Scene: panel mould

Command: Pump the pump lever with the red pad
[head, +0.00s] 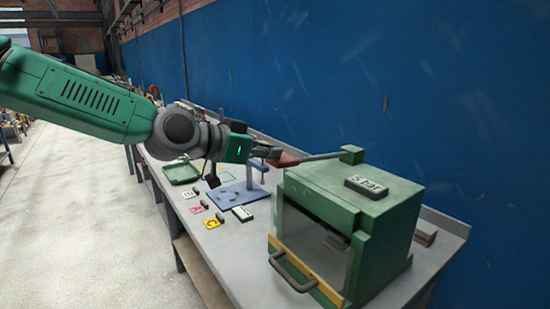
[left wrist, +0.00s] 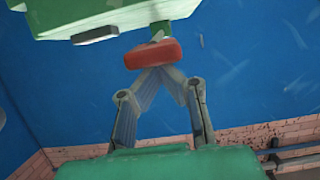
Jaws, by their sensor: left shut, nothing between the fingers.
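The pump lever (head: 322,156) is a grey bar running left from a green block at the top back of a green box (head: 400,208). Its red pad (head: 284,160) is at the bar's left end; the pad also shows in the left wrist view (left wrist: 152,54). My left gripper (head: 274,153) is shut and empty, its fingertips (left wrist: 158,70) meeting right at the pad. They overlap the pad's edge in the picture; I cannot tell whether they touch it. My right gripper is not in view.
The box has a clear front, a yellow strip, a handle (head: 292,276) and a label block (head: 366,187) on top. A blue fixture (head: 232,198), lettered cards and a green tray (head: 182,173) lie left on the grey bench (head: 240,268). A blue wall stands behind.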

